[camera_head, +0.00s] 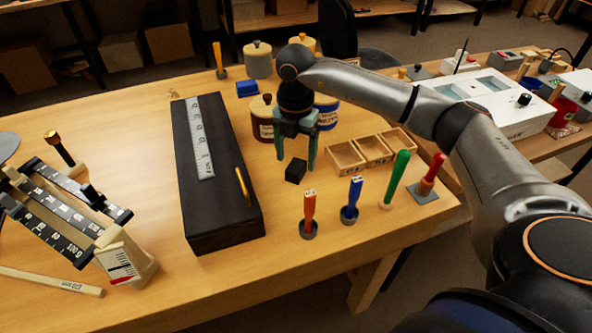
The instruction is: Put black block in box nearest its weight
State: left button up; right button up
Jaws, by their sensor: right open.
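The small black block (295,171) lies on the wooden bench top. My right gripper (296,167) is above it, pointing down, with its two greenish fingers open and apart. I cannot tell whether the fingertips reach down around the block. The wooden boxes stand in a row to the right of the block: a left one (346,170), a middle one (375,162) and a right one (402,153). They look empty. Labels on their fronts are too small to read. A balance with weight marks (62,212) stands at the left. My left gripper is not in view.
A long dark case (223,225) lies left of the block. Upright handled tools, including an orange one (309,208) and a blue one (353,192), stand in front of the boxes. Jars (263,122) stand behind the gripper. A wooden stick (50,283) lies at the front left.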

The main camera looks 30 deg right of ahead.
aim_at(296, 166)
notch_tip(296, 166, down, 4)
jog(key=shift+d+r, duration=0.1)
jog(key=shift+r, duration=0.05)
grip_shut()
dwell(0.6)
